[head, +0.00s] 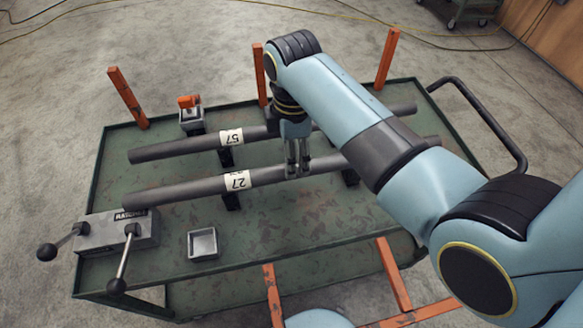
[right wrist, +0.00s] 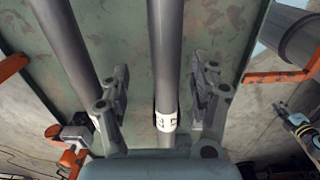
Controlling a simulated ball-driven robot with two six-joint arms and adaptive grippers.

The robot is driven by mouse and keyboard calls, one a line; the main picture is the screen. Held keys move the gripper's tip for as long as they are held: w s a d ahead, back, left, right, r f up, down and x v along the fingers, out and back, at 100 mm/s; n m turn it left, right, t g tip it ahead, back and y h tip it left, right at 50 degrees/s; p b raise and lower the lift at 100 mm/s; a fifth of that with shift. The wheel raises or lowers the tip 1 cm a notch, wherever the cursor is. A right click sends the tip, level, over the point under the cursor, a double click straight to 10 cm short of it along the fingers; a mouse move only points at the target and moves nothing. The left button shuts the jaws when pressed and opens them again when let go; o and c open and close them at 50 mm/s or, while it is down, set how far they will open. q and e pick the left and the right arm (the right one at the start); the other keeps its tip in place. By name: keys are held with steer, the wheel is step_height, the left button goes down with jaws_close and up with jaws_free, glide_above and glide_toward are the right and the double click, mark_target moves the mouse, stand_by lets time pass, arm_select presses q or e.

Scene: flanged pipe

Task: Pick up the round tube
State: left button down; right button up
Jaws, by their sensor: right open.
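The front tube (head: 200,189) has a white label reading 27; the back tube (head: 180,147) has one reading 57. My right gripper (head: 298,171) points down over the front tube, just right of its label. In the right wrist view, my right gripper (right wrist: 160,85) is open, and a labelled tube (right wrist: 169,60) passes between its two fingers with visible gaps on both sides. The other tube (right wrist: 66,50) lies outside the left finger. How low the fingertips reach is unclear.
Orange posts (head: 127,98) rise at the back. A small orange-topped fixture (head: 190,113) stands behind the tubes. Dark supports hold the tubes.

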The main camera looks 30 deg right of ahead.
steer(key=f, duration=0.4)
steer(key=shift+s+a, duration=0.2)
steer(key=shift+s, duration=0.2)
steer(key=shift+w+f, duration=0.1)
steer(key=shift+f, duration=0.15)
steer(key=c, duration=0.6)
arm_select(q)
steer(key=shift+w+f, duration=0.1)
steer(key=shift+w, duration=0.65)
arm_select(e)
jaws_close()
steer(key=shift+r, duration=0.1)
